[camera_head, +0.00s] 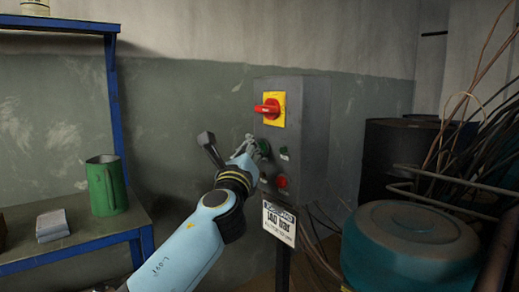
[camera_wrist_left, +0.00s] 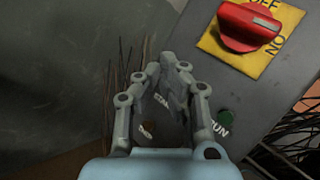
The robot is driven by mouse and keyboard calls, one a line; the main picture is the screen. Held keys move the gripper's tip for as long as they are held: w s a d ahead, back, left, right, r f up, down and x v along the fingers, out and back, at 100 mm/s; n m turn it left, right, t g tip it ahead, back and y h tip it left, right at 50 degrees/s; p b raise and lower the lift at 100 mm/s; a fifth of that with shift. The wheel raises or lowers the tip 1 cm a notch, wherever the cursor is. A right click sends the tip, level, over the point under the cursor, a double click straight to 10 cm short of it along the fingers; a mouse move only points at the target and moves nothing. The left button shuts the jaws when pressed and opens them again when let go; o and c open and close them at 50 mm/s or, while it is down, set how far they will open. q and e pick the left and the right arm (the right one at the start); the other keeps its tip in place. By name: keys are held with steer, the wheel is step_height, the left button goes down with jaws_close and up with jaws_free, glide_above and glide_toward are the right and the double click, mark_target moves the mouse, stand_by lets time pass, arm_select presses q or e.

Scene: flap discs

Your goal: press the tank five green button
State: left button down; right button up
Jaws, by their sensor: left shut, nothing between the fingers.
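A grey control box (camera_head: 318,120) stands on a post, with a red rotary switch on a yellow plate at its top. A round green button (camera_head: 264,147) is below the switch; a smaller green round piece (camera_head: 284,153) is to its right. My left gripper (camera_head: 251,142) is shut and empty, its tips beside the round green button; I cannot tell whether they touch. In the left wrist view the shut fingers (camera_wrist_left: 173,88) cover part of the panel, and a green round piece marked RUN (camera_wrist_left: 226,117) shows to their right. No tank number is readable. My right gripper is out of view.
A red button (camera_head: 282,182) is lower on the box, above a white sign (camera_head: 279,222). A blue-framed bench (camera_head: 80,228) with a green mug (camera_head: 106,186) stands left. A teal drum (camera_head: 410,250) and cables crowd the right.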

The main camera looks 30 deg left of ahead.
arm_select(q)
steer(key=shift+w, duration=0.1)
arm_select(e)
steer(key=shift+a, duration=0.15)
arm_select(q)
steer(key=shift+w+d, duration=0.15)
steer(key=shift+w, duration=0.2)
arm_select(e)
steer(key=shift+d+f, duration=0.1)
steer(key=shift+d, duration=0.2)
arm_select(q)
steer(key=shift+s, duration=0.1)
steer(key=shift+s+a, duration=0.25)
steer(key=shift+s, duration=0.5)
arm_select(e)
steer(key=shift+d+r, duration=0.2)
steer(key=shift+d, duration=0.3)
arm_select(q)
steer(key=shift+s+a+p, duration=0.15)
steer(key=shift+s+a, duration=0.2)
steer(key=shift+s, duration=0.4)
steer(key=shift+s+a+p, duration=0.15)
steer(key=shift+s+a, duration=0.15)
steer(key=shift+s, duration=0.5)
steer(key=shift+s+a+p, duration=0.15)
steer(key=shift+s+a, duration=0.2)
steer(key=shift+s, duration=0.4)
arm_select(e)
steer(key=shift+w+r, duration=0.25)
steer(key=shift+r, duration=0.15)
